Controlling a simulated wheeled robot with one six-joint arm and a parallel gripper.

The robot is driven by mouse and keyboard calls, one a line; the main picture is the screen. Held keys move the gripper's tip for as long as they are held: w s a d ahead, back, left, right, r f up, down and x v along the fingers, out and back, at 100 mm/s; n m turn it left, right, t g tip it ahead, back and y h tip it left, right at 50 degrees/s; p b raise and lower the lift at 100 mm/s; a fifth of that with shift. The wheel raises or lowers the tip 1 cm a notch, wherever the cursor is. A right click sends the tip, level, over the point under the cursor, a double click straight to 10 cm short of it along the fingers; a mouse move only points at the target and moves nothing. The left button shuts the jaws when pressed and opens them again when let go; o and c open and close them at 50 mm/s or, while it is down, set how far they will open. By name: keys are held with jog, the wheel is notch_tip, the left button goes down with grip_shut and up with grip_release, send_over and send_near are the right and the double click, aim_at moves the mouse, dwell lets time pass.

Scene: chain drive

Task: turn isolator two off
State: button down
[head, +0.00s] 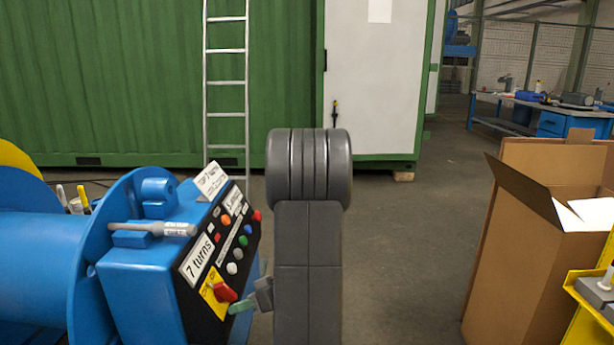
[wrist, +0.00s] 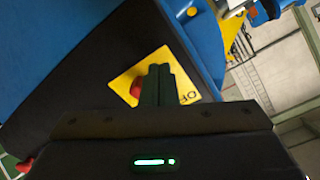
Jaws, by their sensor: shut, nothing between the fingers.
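A red rotary switch (head: 224,292) sits on a yellow plate (head: 212,301) low on the black sloping panel of a blue machine. I cannot read a number on it. In the wrist view the red knob (wrist: 136,88) shows on the yellow plate (wrist: 122,84), partly hidden behind my fingers. Letters "OF" show at the plate's edge. My gripper (head: 236,307) is shut and empty, its fingertips right at the knob's lower right side; I cannot tell whether they touch. The shut fingers (wrist: 158,72) also show in the wrist view.
Several coloured buttons and lamps sit above the switch, beside a "7 turns" label (head: 198,258). A grey-handled tool (head: 155,229) lies on the blue housing (head: 130,285). An open cardboard box (head: 530,260) stands at right. Floor between is clear.

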jog(key=shift+w+a+r, duration=0.15)
jog(key=shift+w+r, duration=0.15)
jog(key=shift+w, duration=0.05)
dwell(0.6)
jog(key=shift+w+f+b, duration=0.35)
jog(key=shift+b, duration=1.75)
jog(key=shift+w+d+f+b, duration=0.15)
jog(key=shift+w+b, duration=0.15)
jog(key=shift+b, duration=0.65)
jog(key=shift+w+d+r+b, duration=0.1)
jog(key=shift+w+b, duration=0.2)
jog(key=shift+b, duration=0.6)
jog(key=shift+f, duration=0.25)
jog(key=shift+s+d+f+b, duration=0.1)
jog(key=shift+d+f+b, duration=0.1)
jog(key=shift+b, duration=0.5)
jog(key=v, duration=0.6)
jog(key=shift+p, duration=0.45)
